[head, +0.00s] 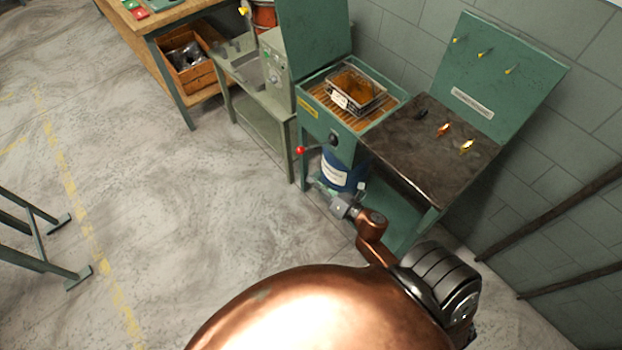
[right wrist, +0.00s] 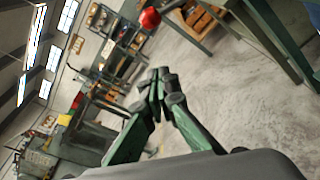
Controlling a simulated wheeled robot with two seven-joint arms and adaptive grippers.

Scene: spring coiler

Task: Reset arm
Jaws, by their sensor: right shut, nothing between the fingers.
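My right arm reaches from the bottom of the head view toward the green workstation. My right gripper (head: 322,188) is small and partly hidden there, beside the blue drum and below the red-knobbed lever. In the right wrist view the green fingers of the gripper (right wrist: 158,84) are shut together with nothing between them. The lever with a red ball (head: 301,150) sticks out from the front of the green station. A red ball (right wrist: 150,17) also shows in the right wrist view, apart from the fingertips. My left gripper is not in view.
A wire basket (head: 356,88) sits on the slatted top of the green station (head: 313,111). A dark bench top (head: 410,145) carries several small parts. A blue drum (head: 342,172) stands below. A wooden crate (head: 205,77) is at the back left. The floor at left is open.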

